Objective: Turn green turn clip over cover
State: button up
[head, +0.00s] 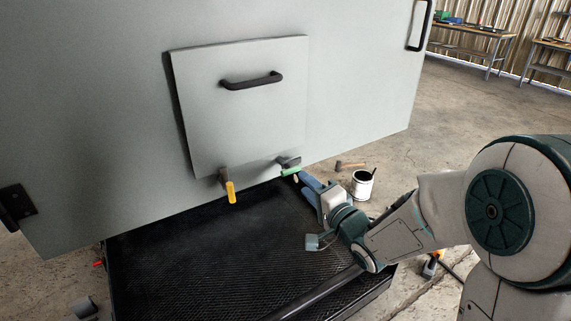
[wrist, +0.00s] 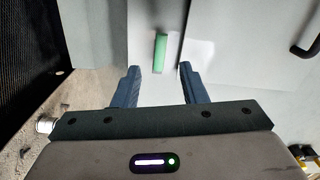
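The green turn clip (head: 291,171) is at the lower right corner of the square grey cover (head: 245,125), by a dark mount. It lies roughly sideways along the cover's lower edge in the head view. In the wrist view the green clip (wrist: 160,52) stands between and slightly beyond my fingertips, with a gap on each side. My gripper (wrist: 157,69) is open, its two blue-grey fingers apart. In the head view my gripper (head: 303,179) reaches the clip from the lower right, and its fingertips are partly hard to make out.
A yellow clip (head: 231,192) hangs downward at the cover's lower left. The cover has a black handle (head: 252,81), and the large grey panel (head: 100,120) surrounds it. A black mesh platform (head: 200,260) lies below. A paint can (head: 362,185) stands on the floor at right.

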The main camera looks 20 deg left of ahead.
aim_at(291, 171)
jog(key=p+x, duration=0.2)
jog(key=x, duration=0.8)
jog(key=shift+w+a, duration=0.15)
jog(key=shift+w, duration=0.1)
